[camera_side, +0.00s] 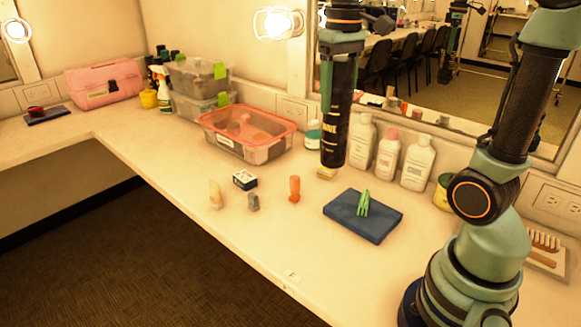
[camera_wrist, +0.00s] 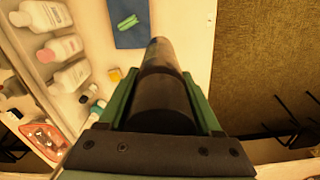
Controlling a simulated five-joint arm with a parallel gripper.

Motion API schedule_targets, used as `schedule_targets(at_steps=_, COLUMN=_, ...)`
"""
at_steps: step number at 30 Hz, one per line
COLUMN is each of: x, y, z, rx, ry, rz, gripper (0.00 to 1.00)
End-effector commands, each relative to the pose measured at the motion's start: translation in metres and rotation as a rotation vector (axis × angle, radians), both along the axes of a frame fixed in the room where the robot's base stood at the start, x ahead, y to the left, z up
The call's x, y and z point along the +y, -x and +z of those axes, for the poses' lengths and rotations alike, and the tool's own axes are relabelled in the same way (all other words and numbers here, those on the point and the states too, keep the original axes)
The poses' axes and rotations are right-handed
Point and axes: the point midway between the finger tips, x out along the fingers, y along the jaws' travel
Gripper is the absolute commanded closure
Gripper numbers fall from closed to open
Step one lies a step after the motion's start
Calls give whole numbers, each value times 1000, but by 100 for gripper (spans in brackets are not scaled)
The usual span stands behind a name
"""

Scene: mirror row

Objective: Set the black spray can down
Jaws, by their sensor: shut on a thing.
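The black spray can (camera_side: 336,125) hangs upright from my gripper (camera_side: 340,62) in the side view. Its lower end shows just above and behind a small yellow block (camera_side: 326,174). I cannot tell for sure how far its base is from the counter (camera_side: 290,240). In the wrist view the can (camera_wrist: 163,85) points away from the camera, between the two green fingers of my gripper (camera_wrist: 163,108). The fingers are shut on its upper part. The can hides part of the counter behind it.
White bottles (camera_side: 415,163) stand along the mirror. A blue cloth (camera_side: 345,220) with a green fork-like item lies at right. An orange-rimmed bin (camera_side: 215,135) stands at left. An orange item (camera_side: 294,189) and a dark box (camera_side: 244,180) lie ahead. The front counter is bare.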

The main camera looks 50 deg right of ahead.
Motion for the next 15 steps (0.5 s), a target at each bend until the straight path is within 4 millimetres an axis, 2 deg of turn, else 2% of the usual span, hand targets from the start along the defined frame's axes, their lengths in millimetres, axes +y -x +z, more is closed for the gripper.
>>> schedule_targets(at_steps=9, x=1, y=2, z=-78, rx=7, ry=-1, rz=0, gripper=100)
schedule_targets(at_steps=15, x=0, y=1, z=-122, rx=5, ry=-1, rz=0, gripper=100)
